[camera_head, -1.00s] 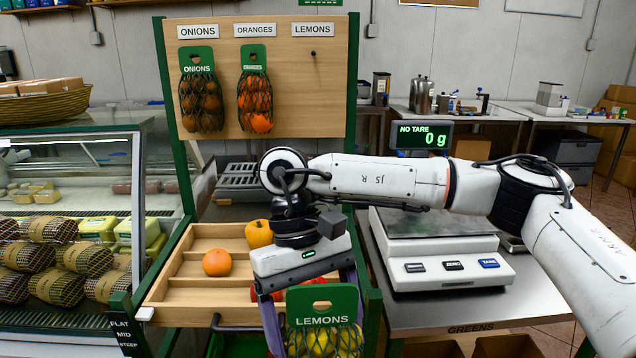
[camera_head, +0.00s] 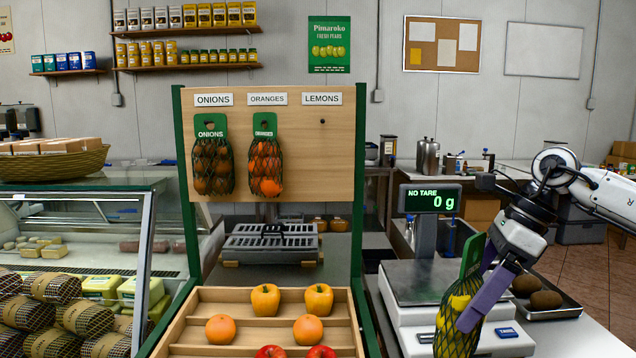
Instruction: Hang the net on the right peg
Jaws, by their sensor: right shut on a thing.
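The net of lemons (camera_head: 455,322) has a green card top and dark mesh over yellow fruit. It hangs tilted in front of the scale at the lower right. My right gripper (camera_head: 478,288) is shut on the net near its card; a purple finger covers part of it. The right peg (camera_head: 322,122) is a small dark bare stub below the LEMONS sign (camera_head: 321,99) on the wooden board (camera_head: 300,180). The net is well to the right of the peg and below it. My left gripper is not in view.
The onion net (camera_head: 212,165) and the orange net (camera_head: 265,165) hang on the left and middle pegs. The board's green right post (camera_head: 359,190) and the scale display (camera_head: 430,199) stand between net and peg. A fruit tray (camera_head: 190,322) lies below the board.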

